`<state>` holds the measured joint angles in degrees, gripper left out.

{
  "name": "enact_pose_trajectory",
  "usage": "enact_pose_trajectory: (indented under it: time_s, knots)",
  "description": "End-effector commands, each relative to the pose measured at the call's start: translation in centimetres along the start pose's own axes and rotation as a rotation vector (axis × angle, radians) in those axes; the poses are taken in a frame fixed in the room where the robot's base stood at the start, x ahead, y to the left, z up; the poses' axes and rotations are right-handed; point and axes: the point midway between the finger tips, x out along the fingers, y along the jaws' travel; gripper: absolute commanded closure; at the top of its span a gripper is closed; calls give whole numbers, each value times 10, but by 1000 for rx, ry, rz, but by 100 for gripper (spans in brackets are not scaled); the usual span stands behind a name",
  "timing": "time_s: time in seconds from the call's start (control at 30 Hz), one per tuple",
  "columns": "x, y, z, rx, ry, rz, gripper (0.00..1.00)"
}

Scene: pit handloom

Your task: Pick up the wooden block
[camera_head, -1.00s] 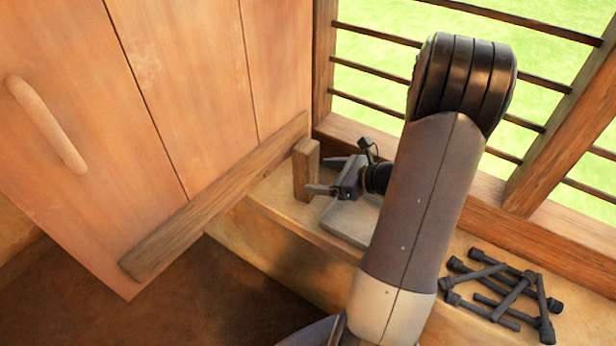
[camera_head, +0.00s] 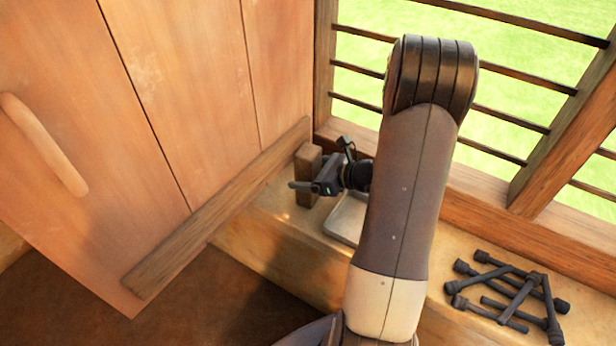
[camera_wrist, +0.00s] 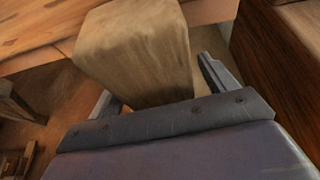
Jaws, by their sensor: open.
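The wooden block (camera_head: 308,176) stands upright on the ledge, close to the end of the long wooden bar against the panelled door. My gripper (camera_head: 303,188) is at the block from its right side, with one finger showing in front of it. In the wrist view the block (camera_wrist: 140,50) fills the space between the two fingers of my open gripper (camera_wrist: 160,85). A finger shows on each side of it, the right one with a visible gap. I cannot tell whether the left finger touches it.
A grey tray (camera_head: 346,218) lies on the ledge beneath my arm. Several dark bobbins (camera_head: 510,290) lie in a pile at right. The wooden bar (camera_head: 215,208) crosses the door (camera_head: 130,130). A barred window (camera_head: 520,80) stands behind the ledge.

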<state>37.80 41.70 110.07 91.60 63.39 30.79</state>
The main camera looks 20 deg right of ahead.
Motion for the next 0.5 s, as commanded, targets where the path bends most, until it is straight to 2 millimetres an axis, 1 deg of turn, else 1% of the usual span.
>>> enact_pose_trajectory:
  time_s: [0.03, 0.07, 0.5]
  knots:
    - [0, 0, 0, 0, 0, 0, 21]
    - [0, 0, 0, 0, 0, 0, 23]
    - [0, 0, 0, 0, 0, 0, 59]
